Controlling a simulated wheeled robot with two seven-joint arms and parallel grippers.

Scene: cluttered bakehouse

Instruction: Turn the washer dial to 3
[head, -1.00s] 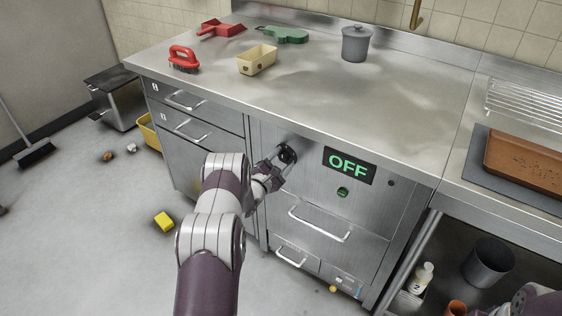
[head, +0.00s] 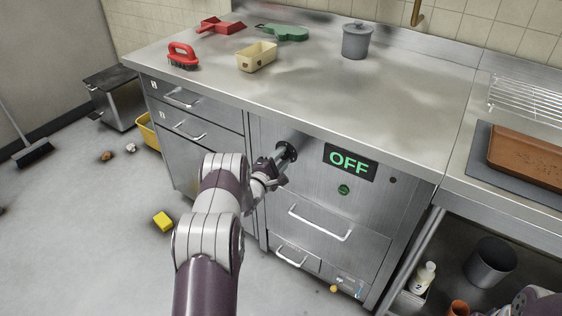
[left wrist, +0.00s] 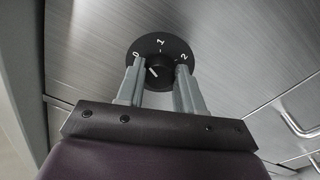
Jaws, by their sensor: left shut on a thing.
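The washer dial (left wrist: 171,48) is a round black disc with a ridged central knob and white marks 0, 1 and 2 showing in the left wrist view. A white pointer line on the knob slants up-left, towards 0. In the head view the dial (head: 292,150) sits on the steel front, left of a display (head: 350,162) reading OFF in green. My left gripper (head: 281,155) reaches the dial. In the left wrist view its two grey fingers (left wrist: 160,76) are shut on the knob, one on each side. The dial's lower part is hidden.
A green button (head: 343,189) and a drawer handle (head: 320,224) are below the display. The counter above holds a tan tin (head: 257,58), a red brush (head: 183,57) and a grey pot (head: 356,42). A yellow sponge (head: 163,221) lies on the floor.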

